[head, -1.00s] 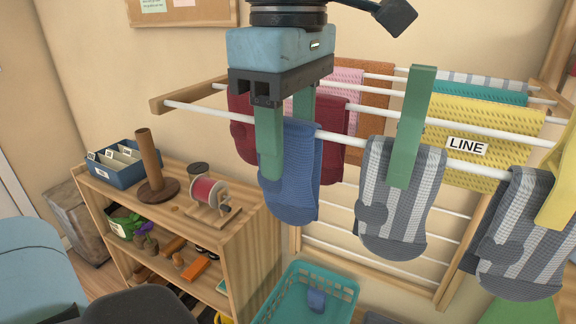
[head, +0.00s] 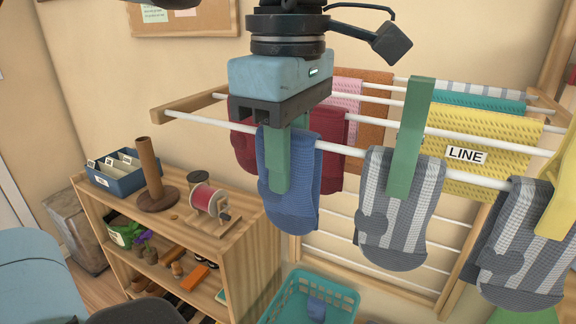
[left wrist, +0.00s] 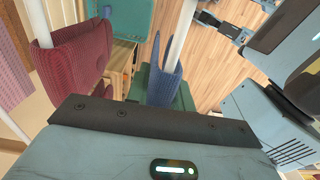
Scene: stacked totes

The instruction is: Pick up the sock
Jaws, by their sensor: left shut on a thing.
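A blue sock (head: 292,208) hangs over the front white rail of the drying rack. My left gripper (head: 283,185) comes down from above with green fingers, one in front of the sock and one partly hidden behind it. It is shut on the sock, which is still draped over the rail. In the left wrist view the blue sock (left wrist: 176,70) shows next to the rail, with the green fingers (left wrist: 158,88) at it. My right gripper is not in view.
Grey striped socks (head: 397,225) hang to the right, one under a green peg (head: 407,140). Dark red cloth (head: 331,135) hangs behind. A yellow cloth (head: 480,135) bears a LINE label. A teal basket (head: 290,300) stands below; a wooden shelf (head: 245,245) is left.

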